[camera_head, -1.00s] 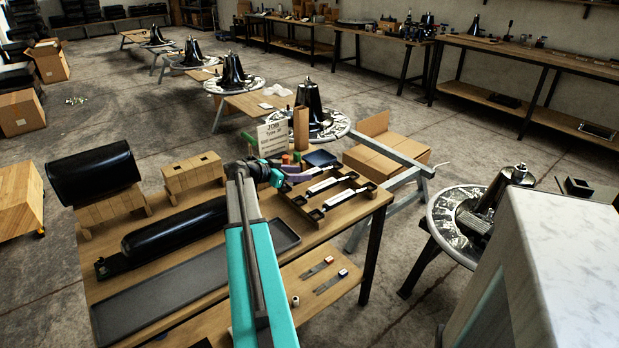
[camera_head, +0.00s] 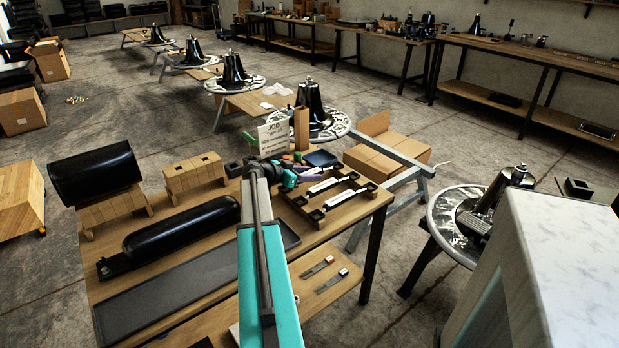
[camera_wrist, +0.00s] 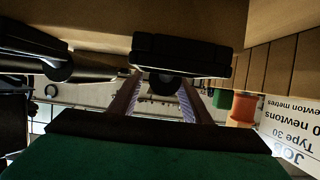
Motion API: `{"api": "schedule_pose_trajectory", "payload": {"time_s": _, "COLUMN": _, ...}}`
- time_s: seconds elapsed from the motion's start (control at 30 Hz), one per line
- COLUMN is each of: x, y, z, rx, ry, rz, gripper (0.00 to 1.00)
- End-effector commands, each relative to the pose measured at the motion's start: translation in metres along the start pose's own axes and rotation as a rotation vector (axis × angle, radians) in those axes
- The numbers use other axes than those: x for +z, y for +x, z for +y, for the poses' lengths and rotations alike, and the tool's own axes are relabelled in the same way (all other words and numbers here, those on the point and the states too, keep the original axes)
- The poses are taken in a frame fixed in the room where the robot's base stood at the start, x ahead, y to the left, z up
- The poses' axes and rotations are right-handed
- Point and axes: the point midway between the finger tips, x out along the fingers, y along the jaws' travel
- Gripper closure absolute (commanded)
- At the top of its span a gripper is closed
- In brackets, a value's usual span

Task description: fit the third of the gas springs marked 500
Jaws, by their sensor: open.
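Two pale rods with dark end pieces, which look like gas springs, lie on a wooden rack at the right of the bench in the head view: a rear one (camera_head: 325,185) and a front one (camera_head: 334,198). I cannot read any marking on them. My gripper (camera_wrist: 160,80) is open in the wrist view, its fingers to either side of a gap. A black block with a round part (camera_wrist: 180,52) shows just beyond the fingertips; I cannot tell if they touch. In the head view, my wrist is beside the rack's left end, and the fingers are hard to make out.
A job sign (camera_head: 273,138) stands behind my wrist, with orange (camera_wrist: 243,108) and green pieces near it. A black padded part (camera_head: 170,238), a long dark tray (camera_head: 190,290) and wooden blocks (camera_head: 195,172) fill the bench's left. A chair base (camera_head: 450,220) stands right.

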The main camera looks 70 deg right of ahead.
Motion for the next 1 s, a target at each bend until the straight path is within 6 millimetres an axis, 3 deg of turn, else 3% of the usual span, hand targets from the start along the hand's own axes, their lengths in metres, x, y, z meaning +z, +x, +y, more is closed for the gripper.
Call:
{"api": "schedule_pose_trajectory", "payload": {"time_s": 0.4, "x": -0.0003, "y": 0.0002, "z": 0.0006, "rx": 0.001, "ry": 0.001, "rz": 0.000, "gripper": 0.56}}
{"api": "schedule_pose_trajectory", "payload": {"time_s": 0.43, "x": -0.0003, "y": 0.0002, "z": 0.0006, "rx": 0.001, "ry": 0.001, "rz": 0.000, "gripper": 0.58}}
{"api": "schedule_pose_trajectory", "payload": {"time_s": 0.7, "x": -0.0005, "y": 0.0005, "z": 0.0008, "rx": 0.001, "ry": 0.001, "rz": 0.000, "gripper": 1.00}}
{"api": "schedule_pose_trajectory", "payload": {"time_s": 1.0, "x": -0.0017, "y": 0.0004, "z": 0.0008, "rx": 0.001, "ry": 0.001, "rz": 0.002, "gripper": 1.00}}
